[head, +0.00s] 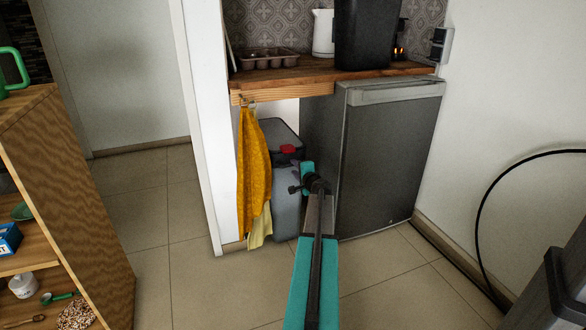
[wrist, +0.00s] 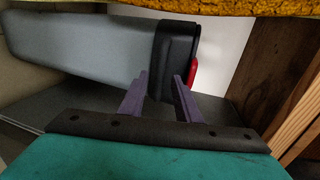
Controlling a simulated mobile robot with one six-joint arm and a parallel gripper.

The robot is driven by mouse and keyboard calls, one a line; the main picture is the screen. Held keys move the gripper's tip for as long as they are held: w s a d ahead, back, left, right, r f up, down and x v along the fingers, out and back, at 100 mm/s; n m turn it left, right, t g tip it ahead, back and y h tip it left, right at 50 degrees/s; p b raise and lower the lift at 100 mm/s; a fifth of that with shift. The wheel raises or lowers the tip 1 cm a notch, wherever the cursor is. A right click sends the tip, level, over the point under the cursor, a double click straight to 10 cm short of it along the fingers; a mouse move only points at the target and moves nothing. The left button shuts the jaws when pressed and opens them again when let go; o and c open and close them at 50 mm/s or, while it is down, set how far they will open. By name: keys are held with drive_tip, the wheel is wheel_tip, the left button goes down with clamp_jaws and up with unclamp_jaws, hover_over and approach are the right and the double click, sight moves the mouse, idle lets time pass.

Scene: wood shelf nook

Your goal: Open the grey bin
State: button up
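The grey bin (head: 286,215) stands on the floor under the wooden counter, between the hanging cloths and the dark fridge. Its dark lid (head: 284,134) looks closed, with a red tab (head: 288,149) at the front edge. In the wrist view the bin (wrist: 80,50) lies sideways, with its black rim (wrist: 175,55) and the red tab (wrist: 193,72) beyond the fingers. My gripper (head: 298,187) is in front of the bin, below the tab. In the wrist view my gripper (wrist: 160,75) is open, with nothing between its fingers; I cannot tell whether it touches the bin.
A yellow cloth (head: 254,170) hangs close on the bin's left. The fridge (head: 385,160) stands close on its right. The counter (head: 280,78) overhangs the bin from behind. A wooden shelf (head: 75,200) is at the left. Floor (head: 205,280) in front is clear.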

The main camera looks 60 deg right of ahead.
sight(292, 165)
drive_tip(key=shift+x, duration=1.6)
